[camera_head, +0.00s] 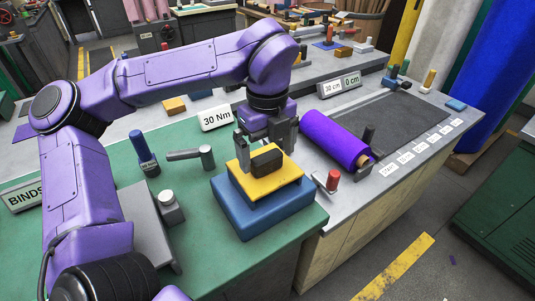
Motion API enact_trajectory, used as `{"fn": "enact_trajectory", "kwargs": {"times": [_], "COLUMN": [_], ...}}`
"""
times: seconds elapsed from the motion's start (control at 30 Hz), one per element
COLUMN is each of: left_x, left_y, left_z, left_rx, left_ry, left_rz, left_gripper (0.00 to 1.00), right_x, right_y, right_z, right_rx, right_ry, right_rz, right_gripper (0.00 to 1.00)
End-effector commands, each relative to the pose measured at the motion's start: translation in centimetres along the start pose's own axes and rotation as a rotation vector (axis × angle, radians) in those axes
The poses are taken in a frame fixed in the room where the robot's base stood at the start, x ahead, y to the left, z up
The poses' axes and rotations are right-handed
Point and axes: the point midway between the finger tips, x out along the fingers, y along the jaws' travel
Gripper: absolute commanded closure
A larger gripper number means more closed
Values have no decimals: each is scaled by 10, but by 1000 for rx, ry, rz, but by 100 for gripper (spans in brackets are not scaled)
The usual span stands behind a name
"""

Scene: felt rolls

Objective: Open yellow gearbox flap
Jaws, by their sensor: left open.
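The gearbox is a blue box with a yellow flap (280,187) on top, near the front corner of the green bench top. A dark block-shaped handle (267,159) stands on the yellow flap. The blue body (243,217) shows below it; the flap looks closed or nearly so. My left gripper (266,150) points down over the flap, its fingers open on either side of the dark handle. I cannot tell whether the fingers touch it. My right gripper is not in view.
A purple felt roll (335,138) lies just right of the gearbox, with a red-topped peg (332,181) in front. A dark mat (400,118) lies at right.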

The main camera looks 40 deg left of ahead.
Motion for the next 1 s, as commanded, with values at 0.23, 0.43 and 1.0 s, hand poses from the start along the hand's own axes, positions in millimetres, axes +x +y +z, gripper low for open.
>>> {"fn": "enact_trajectory", "kwargs": {"times": [0.23, 0.43, 1.0], "left_x": [20, 20, 14], "left_y": [1, 1, 0], "left_z": [0, 0, 4], "left_rx": [-1, -2, -4], "left_ry": [0, 0, 57], "left_rz": [0, -1, -4], "left_gripper": [0, 3, 76], "right_x": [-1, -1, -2], "right_y": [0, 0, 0], "right_z": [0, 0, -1], "right_rx": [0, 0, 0], "right_ry": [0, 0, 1], "right_rz": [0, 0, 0], "right_gripper": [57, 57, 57]}}
